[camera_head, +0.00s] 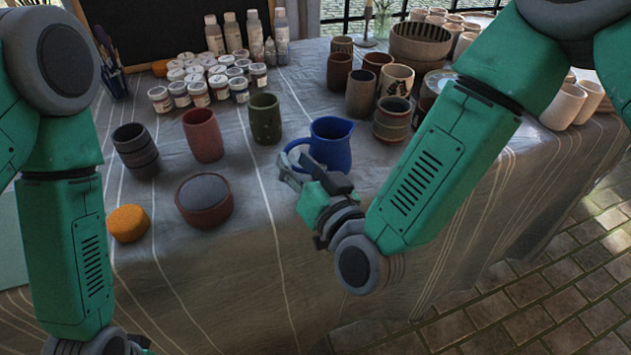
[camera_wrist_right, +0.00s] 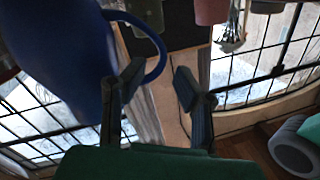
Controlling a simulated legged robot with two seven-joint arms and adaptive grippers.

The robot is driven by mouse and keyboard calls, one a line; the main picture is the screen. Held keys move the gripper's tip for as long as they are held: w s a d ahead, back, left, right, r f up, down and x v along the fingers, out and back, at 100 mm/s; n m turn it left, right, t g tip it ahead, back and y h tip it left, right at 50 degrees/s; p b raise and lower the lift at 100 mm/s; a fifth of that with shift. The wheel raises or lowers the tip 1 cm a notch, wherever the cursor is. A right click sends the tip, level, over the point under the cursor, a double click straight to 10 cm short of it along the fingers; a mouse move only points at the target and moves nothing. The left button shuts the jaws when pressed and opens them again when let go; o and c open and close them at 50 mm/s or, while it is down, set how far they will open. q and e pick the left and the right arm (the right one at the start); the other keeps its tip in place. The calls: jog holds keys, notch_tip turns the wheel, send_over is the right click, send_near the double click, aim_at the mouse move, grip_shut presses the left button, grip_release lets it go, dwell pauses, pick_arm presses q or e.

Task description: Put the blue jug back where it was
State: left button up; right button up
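The blue jug (camera_head: 331,145) stands upright on the cloth-covered table, near its front edge, with its handle toward the left. My right gripper (camera_head: 296,170) is at the handle side of the jug, low and in front of it. In the right wrist view the jug (camera_wrist_right: 55,75) fills the left side, and its handle loop reaches between the two spread fingers of the gripper (camera_wrist_right: 158,82). The fingers are apart and not closed on the handle; whether one touches it I cannot tell.
Left of the jug stand a green cup (camera_head: 265,118), a red cup (camera_head: 203,135), a dark ribbed cup (camera_head: 135,150), a red bowl (camera_head: 204,214) and an orange sponge (camera_head: 128,223). Brown pottery (camera_head: 392,120) crowds behind and right. Paint jars (camera_head: 199,93) stand at the back.

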jog(key=v, duration=0.9)
jog(key=shift+p, duration=0.3)
jog(key=shift+w+d, duration=0.1)
jog(key=s+d+f+n+g+h, duration=0.1)
jog(key=s+d+f+g+h, duration=0.2)
jog(key=d+f, duration=0.45)
jog(key=s+d+f+g+h, duration=0.1)
jog(key=s+d+f+g, duration=0.35)
jog(key=f, duration=0.65)
jog(key=s+d+f+g+h, duration=0.2)
jog(key=s+d+f+g, duration=0.1)
jog(key=s+d, duration=0.3)
jog(key=s+d+f+m+g+h, duration=0.1)
jog(key=s+d+f+g+h, duration=0.1)
jog(key=s+d, duration=0.4)
jog(key=d+f+g, duration=0.1)
jog(key=d+g, duration=0.1)
jog(key=shift+f+g, duration=0.3)
jog(key=shift+g, duration=0.05)
jog(key=shift+w+r, duration=0.1)
